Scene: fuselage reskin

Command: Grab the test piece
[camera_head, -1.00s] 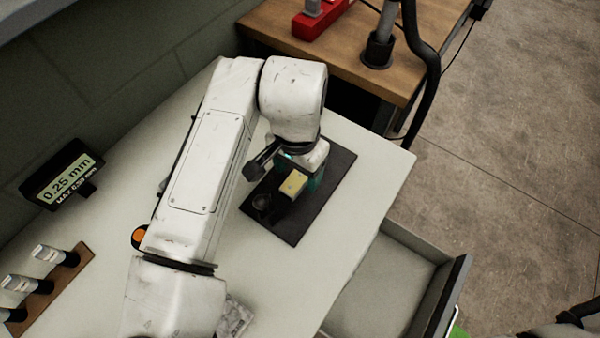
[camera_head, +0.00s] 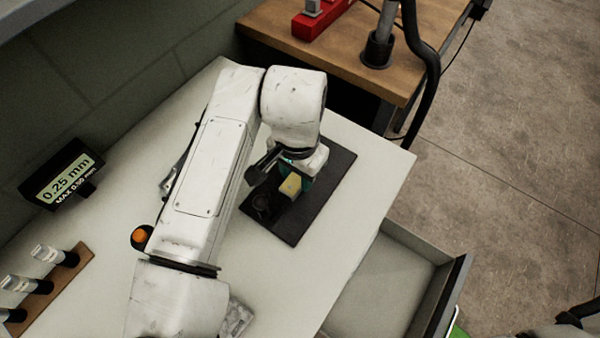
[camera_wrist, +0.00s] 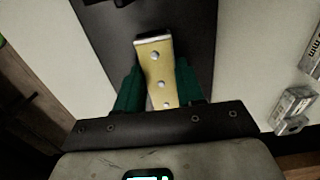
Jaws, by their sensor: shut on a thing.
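The test piece (camera_wrist: 157,68) is a yellow plate with a row of rivet heads. In the wrist view it lies between the two green fingers of my gripper (camera_wrist: 159,92), which is shut on it. In the head view the yellow piece (camera_head: 291,186) shows under my wrist, over the dark mat (camera_head: 312,208), with my gripper (camera_head: 300,176) partly hidden by the arm. I cannot tell whether the piece touches the mat. Its near end is hidden by the gripper body in the wrist view.
A small dark round object (camera_head: 262,203) is on the mat. A display (camera_head: 62,174) reads 0.25 mm. Several tools stand in a wooden rack (camera_head: 52,284) at left. An open drawer (camera_head: 385,285) juts from the right edge. The white tabletop right of the mat is clear.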

